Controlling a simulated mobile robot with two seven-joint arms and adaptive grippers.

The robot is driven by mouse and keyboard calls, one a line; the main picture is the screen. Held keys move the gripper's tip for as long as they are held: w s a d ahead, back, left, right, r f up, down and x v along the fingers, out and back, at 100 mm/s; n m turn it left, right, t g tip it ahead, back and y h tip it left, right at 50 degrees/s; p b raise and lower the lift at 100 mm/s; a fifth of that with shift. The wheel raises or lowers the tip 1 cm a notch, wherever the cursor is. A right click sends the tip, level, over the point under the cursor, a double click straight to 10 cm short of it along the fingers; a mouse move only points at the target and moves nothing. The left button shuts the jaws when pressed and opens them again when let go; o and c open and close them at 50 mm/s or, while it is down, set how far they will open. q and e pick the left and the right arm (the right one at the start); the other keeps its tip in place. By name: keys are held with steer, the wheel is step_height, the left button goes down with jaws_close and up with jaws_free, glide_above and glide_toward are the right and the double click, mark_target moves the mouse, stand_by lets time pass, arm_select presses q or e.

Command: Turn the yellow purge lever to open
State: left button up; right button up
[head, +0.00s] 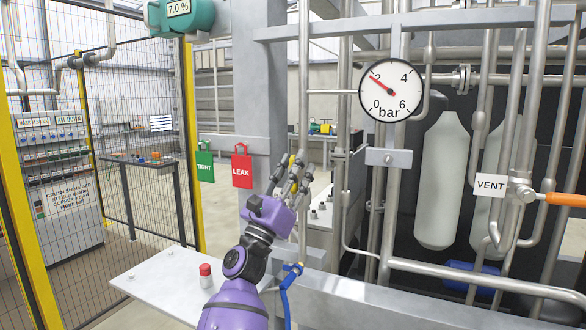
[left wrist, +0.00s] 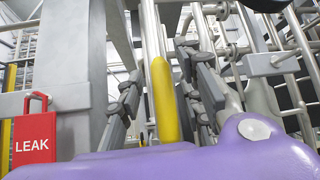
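The yellow purge lever (left wrist: 163,100) stands upright in the left wrist view, in front of a grey pipe. My left gripper (left wrist: 165,95) has its grey fingers apart, one on each side of the lever. A gap shows on both sides, so they do not seem to press on it. In the head view my left gripper (head: 290,170) points up and away by the frame, with a small yellow part of the lever (head: 291,160) showing between the fingers. The lever's lower end is hidden behind my purple wrist. My right gripper is not in view.
A red LEAK tag (head: 242,170) and green TIGHT tag (head: 205,166) hang left of my gripper. Pipes, a pressure gauge (head: 391,90) and an orange-handled VENT valve (head: 565,199) are right. A red-capped bottle (head: 206,277) stands on the white shelf (head: 160,284) below.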

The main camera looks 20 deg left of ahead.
arm_select(q)
steer(key=v, duration=1.2)
steer(key=s+d+f+m+g+p, duration=0.1)
steer(key=d+f+m+g, duration=0.15)
steer(key=f+m, duration=0.45)
steer(key=s+d+f+m+g+p, duration=0.1)
steer(key=d+f+m+g, duration=0.2)
steer(key=f, duration=0.9)
steer(key=s+d+f+m+g+y+p, duration=0.15)
steer(key=s+f+m+g, duration=0.6)
steer(key=f, duration=0.85)
steer(key=s+d+f+m+g+y+p, duration=0.1)
steer(key=s+f+m, duration=0.4)
steer(key=s, duration=0.6)
steer(key=s+d+f+m+g+y, duration=0.1)
steer(key=s+f+m, duration=0.4)
steer(key=s, duration=0.6)
steer(key=s+d+f+m+g+y+p, duration=0.1)
steer(key=s+f+m, duration=0.4)
steer(key=s, duration=0.6)
steer(key=shift+s+d+f+m+g+y+p, duration=0.2)
steer(key=shift+s+f+m+g+y+p, duration=0.15)
steer(key=shift+m+g, duration=0.55)
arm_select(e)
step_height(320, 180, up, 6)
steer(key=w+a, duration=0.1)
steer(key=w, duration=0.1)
